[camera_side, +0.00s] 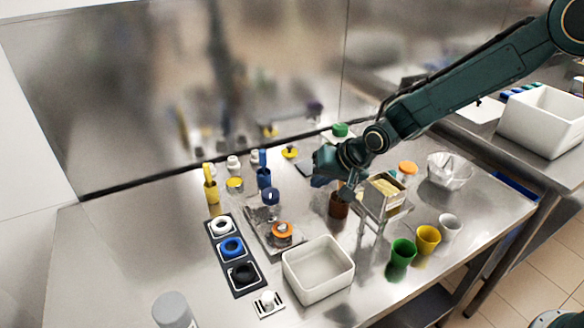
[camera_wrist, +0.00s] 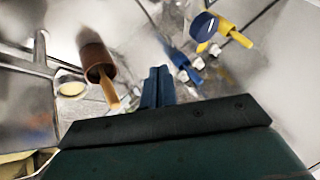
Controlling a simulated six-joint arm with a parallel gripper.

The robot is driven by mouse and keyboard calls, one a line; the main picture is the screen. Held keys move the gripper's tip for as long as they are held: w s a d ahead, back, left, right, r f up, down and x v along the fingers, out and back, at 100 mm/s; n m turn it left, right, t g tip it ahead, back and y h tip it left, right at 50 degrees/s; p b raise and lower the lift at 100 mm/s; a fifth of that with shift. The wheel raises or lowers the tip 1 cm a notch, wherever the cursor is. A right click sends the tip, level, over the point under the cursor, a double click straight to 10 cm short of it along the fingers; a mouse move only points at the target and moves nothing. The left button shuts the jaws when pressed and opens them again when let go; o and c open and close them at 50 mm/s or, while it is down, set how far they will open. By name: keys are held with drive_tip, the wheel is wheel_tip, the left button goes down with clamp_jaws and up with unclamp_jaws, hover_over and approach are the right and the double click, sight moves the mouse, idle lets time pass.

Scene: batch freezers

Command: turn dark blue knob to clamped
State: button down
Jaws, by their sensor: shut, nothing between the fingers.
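A dark blue round knob (camera_side: 270,196) stands at the back of a grey metal plate (camera_side: 258,225) in the side view. A dark blue disc (camera_wrist: 203,27), which looks like the same knob, shows near the top of the wrist view. My gripper (camera_wrist: 158,82) is shut and empty. In the side view my gripper (camera_side: 346,188) hangs to the right of the knob, apart from it, close to a brown cup (camera_side: 338,206). The knob's turn position and any clamped marking are too small to read.
An orange knob (camera_side: 282,230) sits at the plate's front. A blue holder (camera_side: 264,178) and yellow holder (camera_side: 211,190) stand behind. A black strip with rings (camera_side: 254,287) lies left. A white bin (camera_side: 318,285) stands in front. A metal stand with a box (camera_side: 384,196) is right of my gripper.

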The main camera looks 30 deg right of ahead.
sight(272, 193)
drive_tip(key=c, duration=1.7)
unclamp_jaws()
drive_tip(key=shift+r, duration=0.15)
drive_tip(key=o, duration=0.7)
drive_tip(key=shift+w+a+r+n, duration=0.1)
drive_tip(key=shift+w+a+n, duration=0.15)
drive_tip(key=shift+n, duration=0.05)
drive_tip(key=shift+c, duration=0.2)
drive_tip(key=shift+o, duration=0.9)
drive_tip(key=w+a+r+n+g, duration=0.1)
drive_tip(key=n, duration=0.1)
drive_tip(key=w+a+r+n+y, duration=0.1)
drive_tip(key=n, duration=0.1)
drive_tip(key=w+a+r+n+g+y, duration=0.1)
drive_tip(key=a+n, duration=0.1)
drive_tip(key=n, duration=0.1)
drive_tip(key=shift+w+g, duration=0.1)
drive_tip(key=shift+g, duration=0.2)
wheel_tip(272, 193, up, 6)
drive_tip(key=w+n+g, duration=0.1)
drive_tip(key=n+g, duration=0.2)
drive_tip(key=n, duration=0.9)
drive_tip(key=shift+d+n+h, duration=0.3)
drive_tip(key=shift+f, duration=0.1)
drive_tip(key=x, duration=1.3)
drive_tip(key=shift+a+f, duration=0.25)
drive_tip(key=shift+f, duration=0.05)
